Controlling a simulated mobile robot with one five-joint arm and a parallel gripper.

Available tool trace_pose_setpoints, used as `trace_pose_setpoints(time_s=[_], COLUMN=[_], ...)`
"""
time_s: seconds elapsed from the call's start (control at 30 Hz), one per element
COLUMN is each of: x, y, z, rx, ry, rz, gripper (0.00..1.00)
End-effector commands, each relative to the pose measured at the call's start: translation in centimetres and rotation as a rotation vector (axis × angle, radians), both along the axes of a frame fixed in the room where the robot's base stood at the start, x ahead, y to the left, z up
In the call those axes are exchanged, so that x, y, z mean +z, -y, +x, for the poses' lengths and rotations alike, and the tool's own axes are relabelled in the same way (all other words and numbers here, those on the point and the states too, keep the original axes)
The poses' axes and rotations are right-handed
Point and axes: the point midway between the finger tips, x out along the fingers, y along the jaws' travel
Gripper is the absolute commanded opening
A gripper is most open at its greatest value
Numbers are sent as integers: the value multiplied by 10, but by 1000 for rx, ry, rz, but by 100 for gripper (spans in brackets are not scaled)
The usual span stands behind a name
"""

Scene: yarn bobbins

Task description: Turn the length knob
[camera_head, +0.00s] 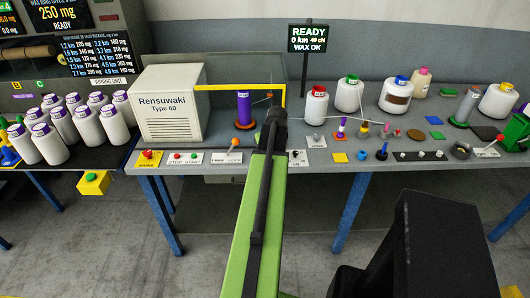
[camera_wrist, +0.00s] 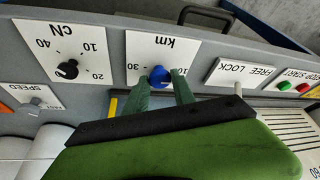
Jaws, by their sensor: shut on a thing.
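The length knob (camera_wrist: 158,72) is the blue knob on the white plate marked km (camera_wrist: 160,45), seen upside down in the wrist view. The numbers 30 and 10 show to either side of it; the rest of the scale is hidden. My gripper (camera_wrist: 160,80) has its two green fingers on either side of the knob, shut on it. In the head view my green arm reaches forward to the bench front, and it hides the knob and fingers there. The display (camera_head: 308,38) reads READY, 0 km, 40 cN, WAX OK.
A black cN knob (camera_wrist: 68,70) is beside the km plate. The FREE LOCK switch (camera_wrist: 240,72) and the green and red STOP START buttons (camera_wrist: 293,87) are on the other side. A purple bobbin (camera_head: 244,110) stands behind my arm. White jars (camera_head: 316,106) and small parts fill the right bench.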

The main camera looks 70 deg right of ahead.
Motion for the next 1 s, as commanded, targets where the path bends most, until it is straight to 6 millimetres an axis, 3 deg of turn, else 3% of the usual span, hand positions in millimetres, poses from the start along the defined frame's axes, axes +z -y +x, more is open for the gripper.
trace_pose_setpoints(time_s=[0.43, 0.47, 0.6, 1.0], x=[0, 0, 0, 5], y=[2, 2, 2, -1], z=[-4, -4, -3, -1], rx=[5, 4, 5, 7], ry=[-7, -7, -5, -2], rz=[-5, -5, -4, -2], gripper=[0, 33, 51, 52])
